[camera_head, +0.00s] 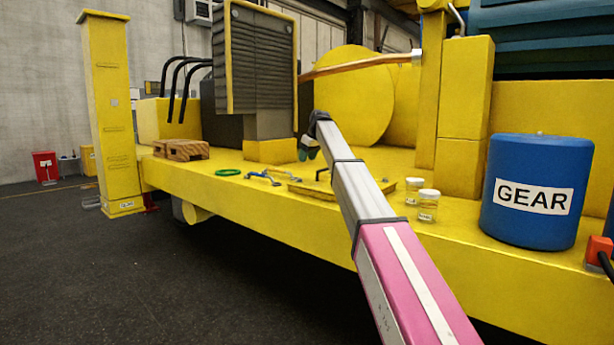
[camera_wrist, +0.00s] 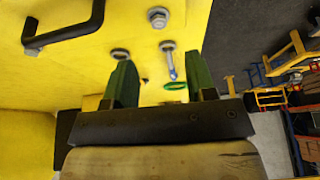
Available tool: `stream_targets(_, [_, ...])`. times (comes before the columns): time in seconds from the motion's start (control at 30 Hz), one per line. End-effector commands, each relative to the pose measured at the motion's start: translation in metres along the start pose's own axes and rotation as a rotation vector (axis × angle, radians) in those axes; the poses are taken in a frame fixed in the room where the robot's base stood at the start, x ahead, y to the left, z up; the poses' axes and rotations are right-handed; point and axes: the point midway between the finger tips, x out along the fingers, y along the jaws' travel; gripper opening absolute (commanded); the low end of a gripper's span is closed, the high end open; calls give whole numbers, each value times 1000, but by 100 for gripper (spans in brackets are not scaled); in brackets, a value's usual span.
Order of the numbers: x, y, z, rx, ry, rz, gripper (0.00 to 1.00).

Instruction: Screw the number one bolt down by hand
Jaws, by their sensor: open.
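My gripper (camera_wrist: 158,60) is open, with two green fingers spread apart in the wrist view. A bolt (camera_wrist: 171,68) with a long bare shank shows between the fingers in the picture; I see no finger touching it. Two other bolt heads, one at the upper middle (camera_wrist: 158,17) and one by the left fingertip (camera_wrist: 120,54), show on the yellow surface (camera_wrist: 85,75). I cannot read any number, so I cannot tell which bolt is number one. In the head view my gripper (camera_head: 307,148) is small and partly hidden beside the grey and yellow post (camera_head: 270,151).
A black handle (camera_wrist: 65,37) sticks out at the upper left of the wrist view. A green ring (camera_head: 228,172), blue-handled tools (camera_head: 262,178), wooden blocks (camera_head: 180,150) and glass jars (camera_head: 428,206) lie on the yellow deck (camera_head: 250,198). A blue GEAR drum (camera_head: 535,225) stands right.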

Motion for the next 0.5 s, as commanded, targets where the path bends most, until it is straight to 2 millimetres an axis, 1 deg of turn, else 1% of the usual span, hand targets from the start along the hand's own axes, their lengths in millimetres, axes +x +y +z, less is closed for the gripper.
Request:
stream_targets(0.07, [-2,0,-4,-6,2,-1,51])
stream_targets(0.17, [3,-1,-4,-8,2,-2,51])
stream_targets(0.37, [33,-1,-4,-7,1,-2,51])
stream_targets(0.5, [59,0,-3,-6,1,-2,51])
